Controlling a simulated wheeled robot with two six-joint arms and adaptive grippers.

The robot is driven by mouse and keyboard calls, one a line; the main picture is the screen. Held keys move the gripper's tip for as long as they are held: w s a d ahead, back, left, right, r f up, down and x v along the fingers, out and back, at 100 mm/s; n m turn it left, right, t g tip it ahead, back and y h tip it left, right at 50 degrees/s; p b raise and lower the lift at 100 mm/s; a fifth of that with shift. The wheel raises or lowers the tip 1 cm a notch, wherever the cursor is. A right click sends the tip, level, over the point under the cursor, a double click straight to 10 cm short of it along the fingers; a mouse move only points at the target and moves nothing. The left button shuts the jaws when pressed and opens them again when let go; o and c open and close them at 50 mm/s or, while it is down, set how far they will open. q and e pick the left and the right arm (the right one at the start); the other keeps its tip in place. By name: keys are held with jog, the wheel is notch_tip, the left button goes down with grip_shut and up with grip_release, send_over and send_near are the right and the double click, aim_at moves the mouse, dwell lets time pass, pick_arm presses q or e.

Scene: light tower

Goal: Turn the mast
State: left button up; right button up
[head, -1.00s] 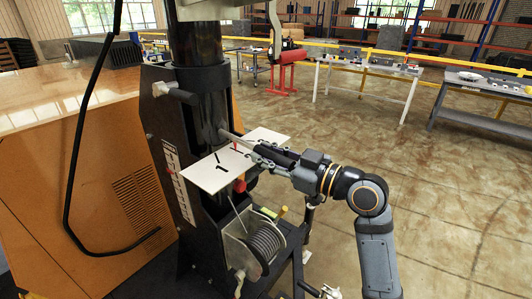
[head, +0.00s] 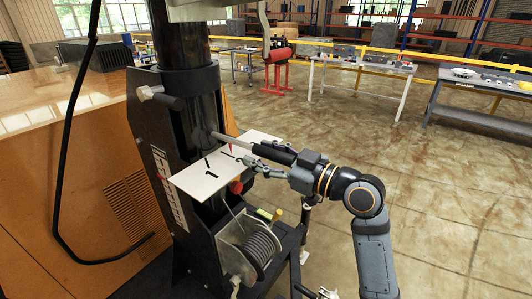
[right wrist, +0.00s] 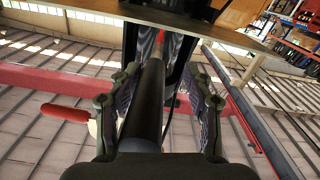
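The mast (head: 205,112) is a dark upright tube on the left of the head view. A thin metal rod with a black grip (head: 272,152) sticks out from it to the right. Under the rod is a white plate (head: 190,181) marked with "1", with a small red pointer above it. My right gripper (head: 260,160) is at the black grip, with one finger on each side. In the right wrist view the black grip (right wrist: 150,105) runs between the two fingers (right wrist: 160,105), with a gap visible, so the fingers look open around it. My left gripper is out of view.
A cable winch (head: 258,250) sits below the plate. An orange cabinet (head: 95,190) stands left of the mast, with a black cable hanging in front. A red-handled knob (right wrist: 65,112) shows in the right wrist view. Worktables (head: 360,66) stand far back; the floor at right is clear.

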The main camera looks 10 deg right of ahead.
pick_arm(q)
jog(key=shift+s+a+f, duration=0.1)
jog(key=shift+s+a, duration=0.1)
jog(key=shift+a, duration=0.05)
pick_arm(e)
jog(key=shift+s+a, duration=0.15)
jog(key=shift+a, duration=0.15)
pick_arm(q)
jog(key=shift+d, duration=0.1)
pick_arm(e)
notch_tip(320, 180, up, 10)
jog(key=shift+f, duration=0.1)
